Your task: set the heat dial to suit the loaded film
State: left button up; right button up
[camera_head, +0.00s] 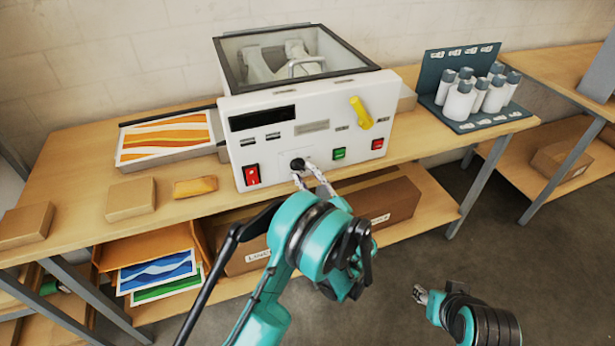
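The white laminator (315,127) stands on the wooden bench, with a glass-lidded top (290,55). Its dark heat dial (297,163) is low on the front panel, between the red rocker switch (251,175) and the green button (339,154). My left gripper (308,172) is right at the dial, its pale fingers reaching up to it from below. Whether they grip the dial is too small to tell. The dial's pointer and marks are not readable. My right gripper (419,293) is away from the bench at lower right, over the floor.
A dark display (262,118), a yellow lever (361,113) and a red button (377,144) are on the panel. A sheet with orange waves (166,138) lies on the left tray. White bottles (459,101) stand in the rack at right. Boxes (130,199) sit at left.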

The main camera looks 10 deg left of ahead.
pick_arm(q)
jog(key=v, duration=0.7)
jog(key=shift+s+d, duration=0.15)
jog(key=shift+f, duration=0.1)
dwell(0.4)
